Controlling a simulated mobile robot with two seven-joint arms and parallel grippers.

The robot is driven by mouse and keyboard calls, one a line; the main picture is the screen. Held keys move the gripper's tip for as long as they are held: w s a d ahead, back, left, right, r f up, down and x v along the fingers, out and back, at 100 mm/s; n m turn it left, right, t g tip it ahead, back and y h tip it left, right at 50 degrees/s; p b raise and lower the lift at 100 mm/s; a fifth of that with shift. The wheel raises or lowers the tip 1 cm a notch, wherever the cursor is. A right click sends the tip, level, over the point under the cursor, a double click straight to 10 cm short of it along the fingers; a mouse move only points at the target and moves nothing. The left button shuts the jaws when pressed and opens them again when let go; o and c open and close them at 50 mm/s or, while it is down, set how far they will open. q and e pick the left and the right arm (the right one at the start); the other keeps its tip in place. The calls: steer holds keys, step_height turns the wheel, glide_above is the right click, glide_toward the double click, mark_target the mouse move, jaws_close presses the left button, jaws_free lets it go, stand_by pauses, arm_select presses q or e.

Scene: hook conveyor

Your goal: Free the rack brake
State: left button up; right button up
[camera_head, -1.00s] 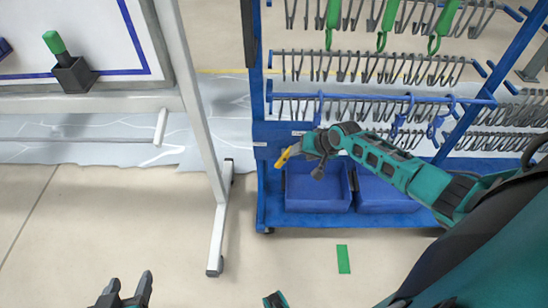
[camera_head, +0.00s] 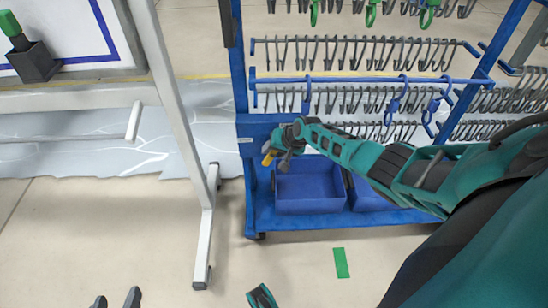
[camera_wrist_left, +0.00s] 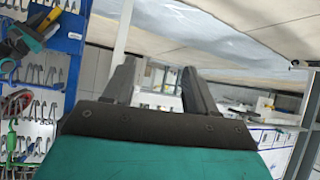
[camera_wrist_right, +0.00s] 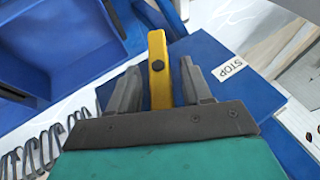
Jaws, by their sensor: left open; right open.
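The brake is a yellow lever (camera_head: 267,159) at the lower left of the blue rack (camera_head: 249,200). In the right wrist view the lever (camera_wrist_right: 158,95) has a dark bolt and stands between my right gripper's two fingers (camera_wrist_right: 160,85). The fingers are apart, with a visible gap to the lever on the right side; contact on the left side is unclear.
Blue bins (camera_head: 308,193) sit on the rack's base, right of the lever. Rows of hooks (camera_head: 360,55) hang above. A white frame leg (camera_head: 203,240) stands left of the rack. A green strip (camera_head: 341,262) marks the otherwise clear floor in front.

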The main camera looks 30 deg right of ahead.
steer(key=shift+w+f, duration=0.25)
steer(key=shift+f, duration=0.1)
arm_select(q)
steer(key=shift+w+d, duration=0.1)
steer(key=shift+d, duration=0.3)
steer(key=shift+w+r, duration=0.1)
steer(key=shift+r, duration=0.1)
arm_select(e)
steer(key=shift+c, duration=0.5)
